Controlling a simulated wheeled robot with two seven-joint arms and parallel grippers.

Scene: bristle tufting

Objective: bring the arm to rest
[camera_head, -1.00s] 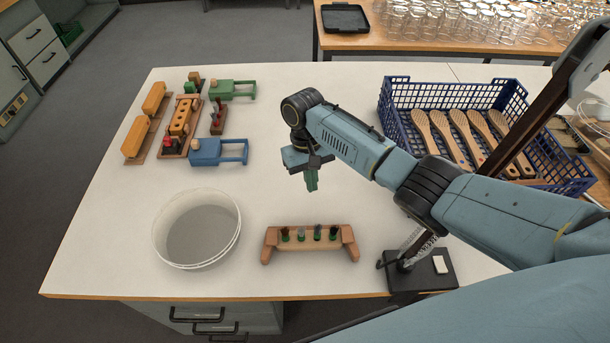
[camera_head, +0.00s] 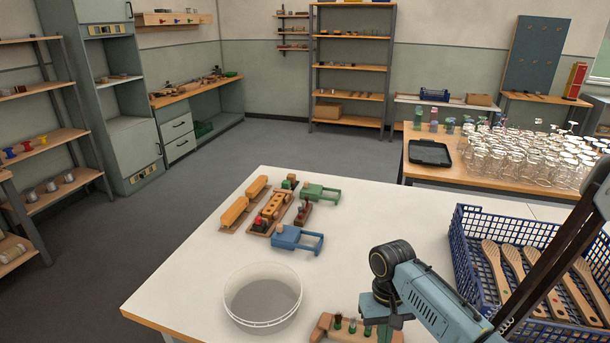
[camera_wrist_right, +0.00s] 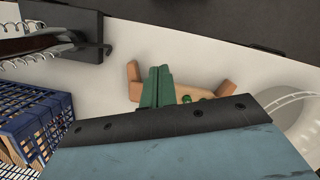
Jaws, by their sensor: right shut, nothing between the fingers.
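My right arm comes in from the right in the head view. Its gripper (camera_head: 384,332) hangs over the table's front part, beside the right end of a small wooden rack, and is cut off by the lower edge. In the right wrist view the green fingers (camera_wrist_right: 158,86) are pressed together with nothing between them. They overlap the wooden rack (camera_wrist_right: 207,90) in that view; I cannot tell the height between them. The rack also shows in the head view (camera_head: 326,328), holding several dark and green pegs. My left gripper is not in view.
A white bowl (camera_head: 232,303) stands left of the rack. A blue crate (camera_head: 470,243) with wooden brush bodies is at the right. Blue (camera_head: 290,238) and green (camera_head: 318,192) clamps and wooden blocks lie at the back left. A dark stand (camera_wrist_right: 75,30) is near the gripper.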

